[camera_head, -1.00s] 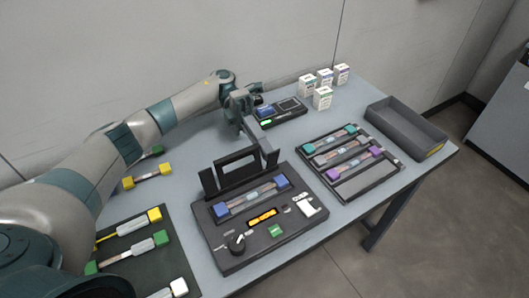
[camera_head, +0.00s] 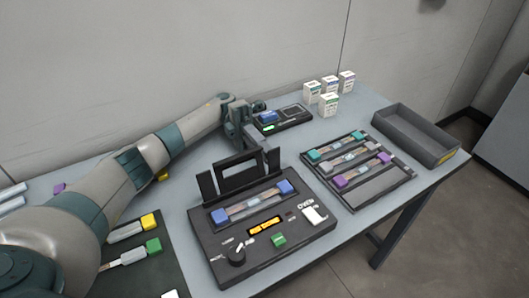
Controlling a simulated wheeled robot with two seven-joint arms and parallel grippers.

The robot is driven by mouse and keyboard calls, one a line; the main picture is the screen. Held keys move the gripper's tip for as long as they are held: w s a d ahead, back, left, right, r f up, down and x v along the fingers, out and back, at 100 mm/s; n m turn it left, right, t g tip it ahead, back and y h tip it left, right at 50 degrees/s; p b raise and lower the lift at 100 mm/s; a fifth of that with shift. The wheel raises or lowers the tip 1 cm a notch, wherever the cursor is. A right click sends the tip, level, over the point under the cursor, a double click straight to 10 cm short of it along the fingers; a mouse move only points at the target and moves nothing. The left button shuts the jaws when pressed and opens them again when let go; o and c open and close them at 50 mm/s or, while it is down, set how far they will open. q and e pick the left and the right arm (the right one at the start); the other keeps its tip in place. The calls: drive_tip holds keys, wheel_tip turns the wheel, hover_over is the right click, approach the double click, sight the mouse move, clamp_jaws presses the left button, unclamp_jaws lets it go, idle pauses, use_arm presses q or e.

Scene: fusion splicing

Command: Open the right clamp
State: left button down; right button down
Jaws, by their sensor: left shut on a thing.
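The dark splicer (camera_head: 215,262) stands at the front middle of the table. A blue-ended fibre piece (camera_head: 252,206) lies across its top. The black frame-shaped lid (camera_head: 233,184) stands raised at its back. The left clamp (camera_head: 206,186) stands upright at the lid's left side, and the right clamp (camera_head: 273,161) stands upright at its right side. My left gripper (camera_head: 258,146) reaches in from behind and is shut at the top of the right clamp; its fingertips partly blend with the dark clamp. My right gripper is out of view.
A tray with fibre pieces (camera_head: 368,196) lies right of the splicer, with an empty grey bin (camera_head: 436,146) beyond. A small device (camera_head: 292,116) and several white boxes (camera_head: 329,104) stand behind. A dark mat (camera_head: 168,270) with holders lies left, under my arm.

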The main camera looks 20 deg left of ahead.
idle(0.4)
use_arm(q)
drive_tip(key=c, duration=1.8)
unclamp_jaws()
drive_tip(key=shift+c, duration=0.2)
drive_tip(key=shift+r, duration=0.1)
